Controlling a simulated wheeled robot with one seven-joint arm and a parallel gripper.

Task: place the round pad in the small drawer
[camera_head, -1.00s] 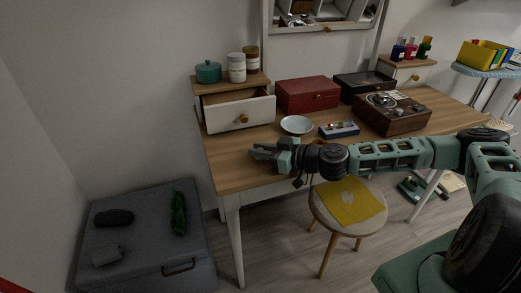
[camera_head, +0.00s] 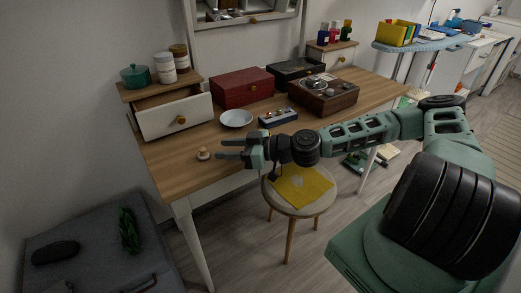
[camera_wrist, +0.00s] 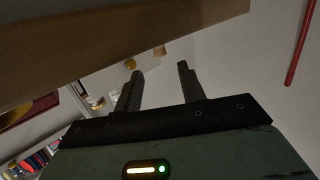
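A small round object (camera_head: 203,154), pale with an orange-brown top, sits on the desk's front left part; it looks like the round pad, but it is too small to be sure. My gripper (camera_head: 222,149) is open and empty just right of it, fingers pointing left toward it, with a gap between. The wrist view also shows the two fingers (camera_wrist: 158,72) apart with nothing between them. The small drawer (camera_head: 175,116), white with a brass knob, is pulled out of the wooden-topped unit at the desk's left back. Its inside is mostly hidden by its front.
Jars stand on the drawer unit. A stool (camera_head: 300,205) with yellow cloth stands in front.

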